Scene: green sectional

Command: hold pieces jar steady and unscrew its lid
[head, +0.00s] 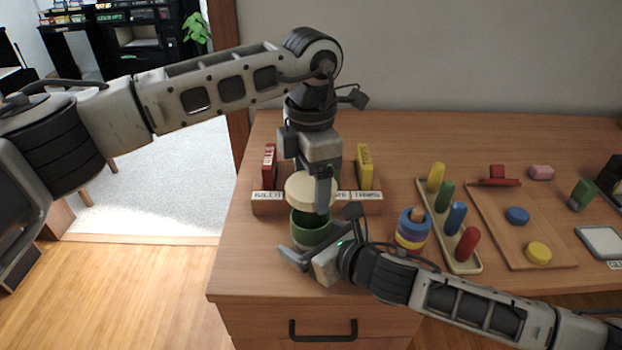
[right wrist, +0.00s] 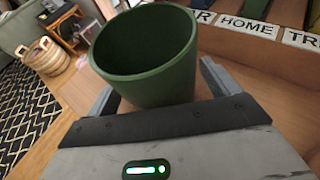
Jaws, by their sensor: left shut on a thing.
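The pieces jar (head: 309,232) is a green open cup near the front left of the desk. In the right wrist view the jar (right wrist: 148,62) shows its bare rim and hollow inside. Its round cream lid (head: 303,187) is off, a little above the jar's mouth. My left gripper (head: 320,190) comes from above and is shut on the lid; one finger shows at its near side. My right gripper (head: 305,255) reaches in from the lower right. In the wrist view its fingers flank the jar with no clear gap; the far finger is partly hidden.
Behind the jar stands a labelled wooden rack (head: 268,204) with red and yellow pieces. To the right are a stacking-ring toy (head: 412,232), a peg board (head: 470,262) with coloured pegs, and a shape board (head: 500,225). The desk's front left corner is clear.

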